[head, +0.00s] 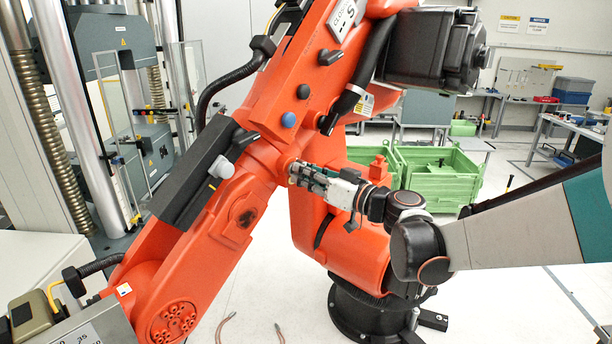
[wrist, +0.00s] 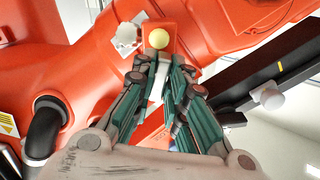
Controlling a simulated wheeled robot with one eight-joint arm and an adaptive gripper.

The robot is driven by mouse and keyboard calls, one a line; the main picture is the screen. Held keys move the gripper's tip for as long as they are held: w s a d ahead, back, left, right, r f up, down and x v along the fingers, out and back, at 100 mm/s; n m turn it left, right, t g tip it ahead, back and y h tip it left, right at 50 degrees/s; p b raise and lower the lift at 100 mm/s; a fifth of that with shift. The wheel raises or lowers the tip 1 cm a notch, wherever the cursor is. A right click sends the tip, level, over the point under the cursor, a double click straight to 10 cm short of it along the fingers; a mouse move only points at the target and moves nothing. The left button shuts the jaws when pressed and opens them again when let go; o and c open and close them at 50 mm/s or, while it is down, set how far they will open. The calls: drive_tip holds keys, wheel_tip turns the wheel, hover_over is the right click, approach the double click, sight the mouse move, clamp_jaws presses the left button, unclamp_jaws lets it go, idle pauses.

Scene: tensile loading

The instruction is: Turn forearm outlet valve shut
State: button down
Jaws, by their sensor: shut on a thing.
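My gripper (head: 300,172) reaches in from the right against the side of the large orange robot arm (head: 255,160). In the wrist view its teal-sided fingers (wrist: 160,68) are closed in around a small pale piece (wrist: 156,85), which appears to be the outlet valve's handle. Just beyond the fingertips is an orange block with a round cream knob (wrist: 159,39). A round grey-white knob (wrist: 127,35) is beside it on the left. The fingers hide most of the held piece, so I cannot tell the valve's angle. In the head view the gripper hides the valve.
A black box (head: 195,180) with a small pale knob is mounted on the orange arm, left of my gripper. Black hoses (head: 235,75) run above. A green crate (head: 435,178) stands behind on the right. Loose reddish hose pieces (head: 280,335) lie on the open white floor.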

drive_tip(key=shift+s+r+m+b, duration=0.1)
drive_tip(key=shift+m+b, duration=1.75)
drive_tip(key=shift+m, duration=3.2)
drive_tip(key=shift+r+m+b, duration=0.1)
drive_tip(key=shift+m+b, duration=1.7)
drive_tip(key=shift+m, duration=3.25)
drive_tip(key=c, duration=1.6)
unclamp_jaws()
